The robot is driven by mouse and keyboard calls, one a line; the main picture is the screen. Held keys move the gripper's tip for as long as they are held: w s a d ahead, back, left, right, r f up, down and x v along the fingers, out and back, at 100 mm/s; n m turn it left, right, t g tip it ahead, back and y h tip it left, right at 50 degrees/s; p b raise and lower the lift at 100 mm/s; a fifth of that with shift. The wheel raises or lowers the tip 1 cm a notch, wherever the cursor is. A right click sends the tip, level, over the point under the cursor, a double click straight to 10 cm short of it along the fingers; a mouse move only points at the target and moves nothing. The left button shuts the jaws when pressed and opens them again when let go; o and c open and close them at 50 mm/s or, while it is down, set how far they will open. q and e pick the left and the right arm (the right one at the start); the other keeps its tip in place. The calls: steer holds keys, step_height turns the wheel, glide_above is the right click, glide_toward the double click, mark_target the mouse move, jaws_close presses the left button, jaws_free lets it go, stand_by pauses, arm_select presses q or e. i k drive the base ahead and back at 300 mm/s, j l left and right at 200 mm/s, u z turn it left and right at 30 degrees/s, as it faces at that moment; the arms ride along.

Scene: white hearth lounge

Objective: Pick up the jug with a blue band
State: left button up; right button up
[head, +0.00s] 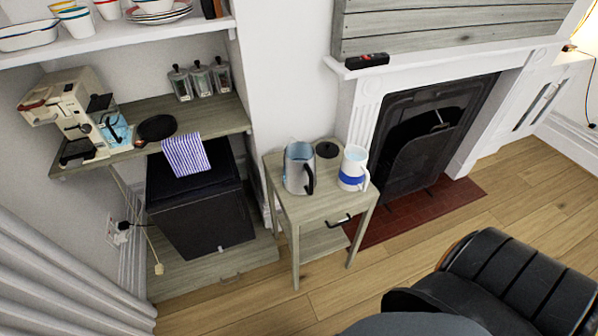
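A white jug with a blue band (353,169) stands upright on a small wooden side table (318,207). The band runs around its lower part, and its handle points right. A metallic grey kettle or jug with a black handle (298,168) stands to its left on the same table, a small gap apart. Neither of my grippers is in view.
A dark round object (327,150) lies behind the two vessels. A fireplace (431,130) is right of the table, and a black armchair (515,285) is at lower right. A counter with a coffee machine (68,113) is at left. Floor in front of the table is clear.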

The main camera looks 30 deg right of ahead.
mark_target(353, 171)
steer(key=z, duration=1.5)
steer(key=j+z, duration=0.4)
steer(key=k+j+z, duration=0.1)
steer(key=j+z, duration=0.3)
steer(key=k+j+z, duration=0.15)
steer(key=j+z, duration=0.2)
